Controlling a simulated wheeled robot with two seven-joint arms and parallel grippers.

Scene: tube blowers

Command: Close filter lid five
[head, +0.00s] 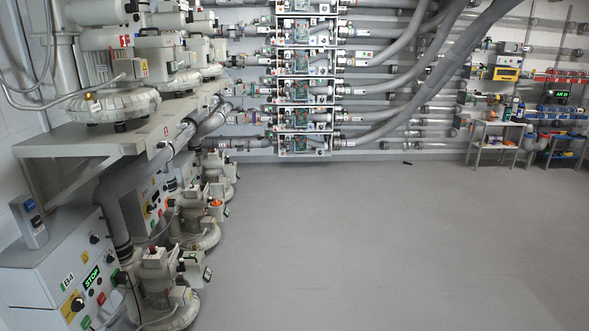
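A vertical stack of several filter-like boxes (305,62) stands at the back wall, upper middle of the head view. Grey pipes and hoses join each box from both sides. The boxes have pale frames with greenish parts showing inside. I cannot tell which one is filter five, nor whether its lid is open or shut; they are too small and far. The lowest box (304,143) sits above the floor. Neither of my grippers is in view.
Blowers (118,95) stand on a shelf (85,143) at left, with more blowers (165,290) below and a control box (70,270) showing a green STOP display. A small white table (497,124) holds bottles at right. The grey floor (370,240) between is mostly clear, with a small dark object (407,162) near the back.

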